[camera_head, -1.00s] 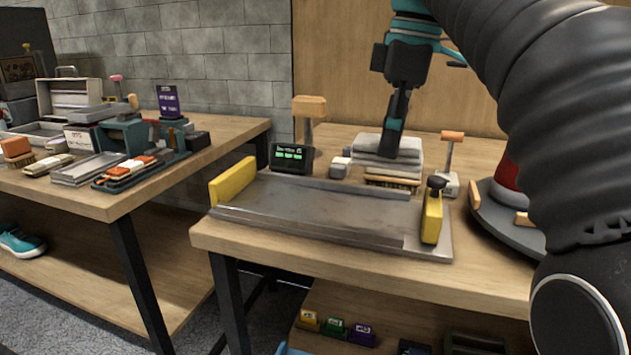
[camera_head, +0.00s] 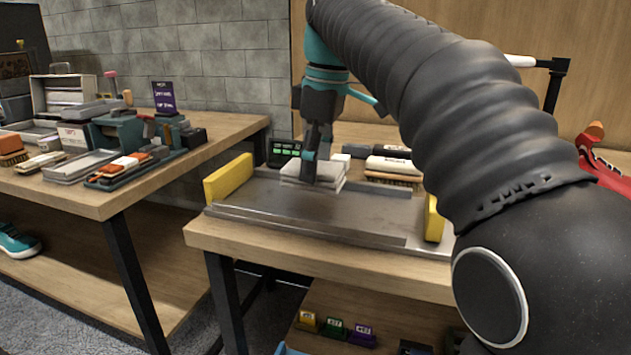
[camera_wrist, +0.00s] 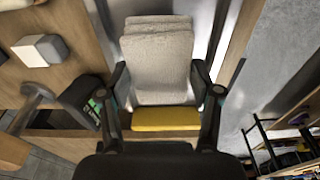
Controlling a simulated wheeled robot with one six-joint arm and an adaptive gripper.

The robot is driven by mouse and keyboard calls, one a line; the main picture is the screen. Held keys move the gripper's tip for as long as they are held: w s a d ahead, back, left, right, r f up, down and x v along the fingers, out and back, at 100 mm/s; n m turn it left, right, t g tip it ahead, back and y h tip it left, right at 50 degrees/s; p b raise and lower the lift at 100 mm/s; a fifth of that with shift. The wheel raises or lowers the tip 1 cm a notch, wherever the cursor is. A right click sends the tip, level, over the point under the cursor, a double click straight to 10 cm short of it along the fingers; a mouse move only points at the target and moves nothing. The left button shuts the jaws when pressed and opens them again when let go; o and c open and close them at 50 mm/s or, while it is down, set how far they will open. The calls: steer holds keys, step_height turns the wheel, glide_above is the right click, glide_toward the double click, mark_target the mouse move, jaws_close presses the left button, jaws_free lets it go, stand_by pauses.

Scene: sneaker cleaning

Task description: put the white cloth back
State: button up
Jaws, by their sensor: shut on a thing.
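The white cloth (camera_head: 312,173) is a folded, layered pad. My gripper (camera_head: 314,158) is shut on it from above, and the wrist view shows the cloth (camera_wrist: 157,62) between the two fingers (camera_wrist: 162,82). The cloth is over the back part of the grey metal tray (camera_head: 300,215), left of its middle. Whether it touches the tray is unclear. A yellow end block (camera_head: 230,179) stands at the tray's left end, and another (camera_head: 433,220) at its right end, partly behind my arm.
Behind the tray are a dark display with green marks (camera_head: 284,153), a brush with wooden base (camera_head: 394,172) and a small white-grey block (camera_wrist: 39,49). A red object (camera_head: 605,165) shows at the right. A second table (camera_head: 120,200) with tools stands left, across a gap.

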mark_target(323, 167)
step_height(323, 167, down, 4)
steer(key=shift+r+b, duration=0.25)
steer(key=shift+b, duration=0.15)
steer(key=o, duration=1.1)
steer(key=r+p, duration=0.1)
steer(key=r, duration=0.2)
steer(key=r+p, duration=0.1)
steer(key=r, duration=0.2)
steer(key=d+r+p, duration=0.1)
steer(key=r, duration=0.2)
steer(key=shift+s+r, duration=0.2)
steer(key=shift+r, duration=0.15)
steer(key=shift+s+d+r, duration=0.1)
steer(key=shift+d+r, duration=0.1)
steer(key=shift+r, duration=0.95)
